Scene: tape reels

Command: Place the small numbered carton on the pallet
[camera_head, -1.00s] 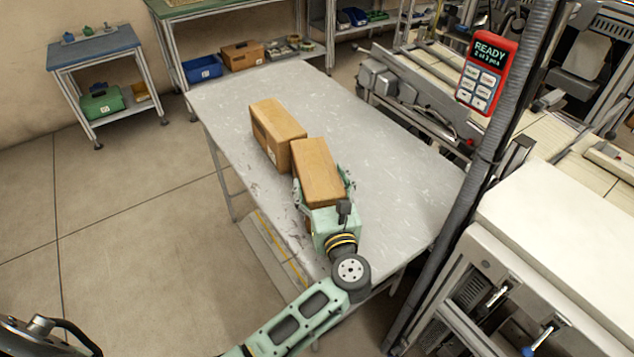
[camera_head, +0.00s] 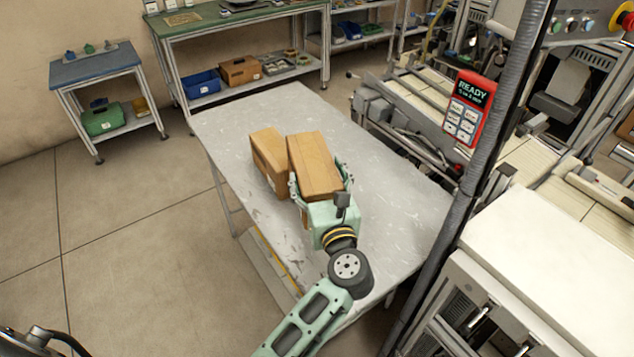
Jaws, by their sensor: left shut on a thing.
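A brown carton (camera_head: 314,163) is held between the fingers of my left gripper (camera_head: 319,187), over the grey metal table. The gripper is shut on its near end. A second brown carton (camera_head: 265,155) stands on the table just left of the held one, which partly hides it. I cannot read a number on either carton, and I cannot tell which is the small numbered one. I cannot make out a pallet in this view. My right gripper is not in view.
The grey table (camera_head: 390,190) is bare to the right of the cartons. A dark post with a red READY panel (camera_head: 467,108) rises at the right, beside a white-topped machine (camera_head: 550,250). A blue-topped cart (camera_head: 97,65) and a green bench (camera_head: 230,18) stand behind.

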